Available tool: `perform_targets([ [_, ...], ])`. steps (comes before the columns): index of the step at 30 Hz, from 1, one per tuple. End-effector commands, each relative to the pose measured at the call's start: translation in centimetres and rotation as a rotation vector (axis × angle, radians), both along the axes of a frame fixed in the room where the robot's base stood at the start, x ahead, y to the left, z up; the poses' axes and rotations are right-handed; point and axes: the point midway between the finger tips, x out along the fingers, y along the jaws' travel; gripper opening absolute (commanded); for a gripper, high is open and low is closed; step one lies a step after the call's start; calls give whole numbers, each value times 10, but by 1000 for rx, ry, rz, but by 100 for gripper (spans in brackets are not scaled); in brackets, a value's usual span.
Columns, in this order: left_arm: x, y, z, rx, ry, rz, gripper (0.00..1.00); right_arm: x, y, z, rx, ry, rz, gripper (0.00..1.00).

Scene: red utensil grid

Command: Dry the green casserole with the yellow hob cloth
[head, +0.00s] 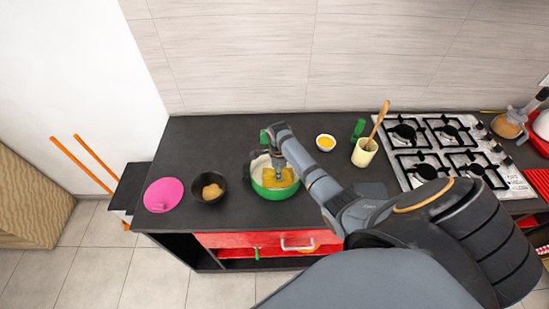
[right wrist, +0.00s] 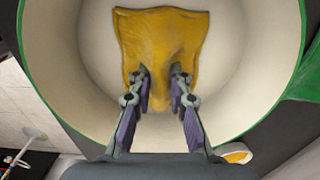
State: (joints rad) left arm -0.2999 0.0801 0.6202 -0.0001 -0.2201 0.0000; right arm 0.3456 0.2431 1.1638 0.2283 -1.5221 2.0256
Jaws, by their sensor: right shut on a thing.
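The green casserole (head: 272,194) stands on the dark counter, with a cream inside. In the right wrist view its green rim (right wrist: 40,85) curves around a pale floor. The yellow hob cloth (head: 288,179) is inside the casserole; in the right wrist view it spreads as a rough square (right wrist: 160,32) over the pale inside. My right gripper (head: 279,173) reaches down into the casserole from the right. In the right wrist view its fingers (right wrist: 160,80) are shut on the near edge of the cloth, which bunches between them. My left gripper is not in view.
A dark bowl (head: 208,187) with a tan item and a pink disc (head: 163,195) lie left of the casserole. A small yellow-filled bowl (head: 326,142), a green item (head: 358,129), a utensil cup (head: 364,153) and the gas hob (head: 440,150) are to the right.

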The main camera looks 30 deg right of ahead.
Motion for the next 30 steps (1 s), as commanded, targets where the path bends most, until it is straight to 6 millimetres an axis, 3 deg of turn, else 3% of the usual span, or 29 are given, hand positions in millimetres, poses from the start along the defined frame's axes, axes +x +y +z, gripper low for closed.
perform_targets([
  [30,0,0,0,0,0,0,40,10,16,1,-1,-1,0,0],
])
